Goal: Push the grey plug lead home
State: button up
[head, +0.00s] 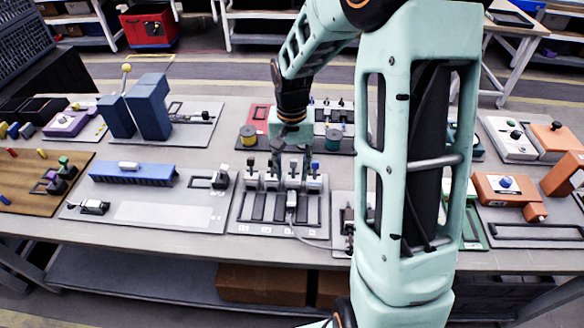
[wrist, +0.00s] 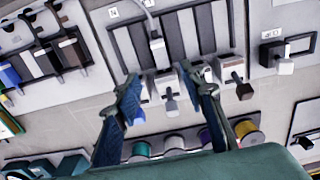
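The grey plug (head: 291,201) lies on a dark-slotted grey board (head: 237,222), and its cable runs off the board's near edge. In the wrist view the plug (wrist: 158,52) lies along one dark slot, its cable (wrist: 150,18) trailing toward the top. A row of light blocks with small levers stands at the far end of the slots; one lever has a grey-white tip (wrist: 171,104). The plug's front end is close to this row; I cannot tell whether it touches. My gripper (head: 290,165) is above the row. In the wrist view my gripper (wrist: 168,83) is open, the grey-tipped lever appearing between its fingers.
A blue ribbed bar (head: 133,175) on a grey board is to the left. Spools, one of them yellow (head: 248,136), stand behind the slotted board. Tall blue blocks (head: 148,105) stand at the back left. Orange-brown boxes (head: 505,188) are at the right.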

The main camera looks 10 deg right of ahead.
aim_at(292, 198)
dwell(0.3)
notch_tip(292, 198, down, 11)
jog(key=shift+r, duration=0.1)
dwell(0.4)
grip_shut()
grip_release()
dwell(0.3)
notch_tip(292, 198, up, 12)
dwell(0.5)
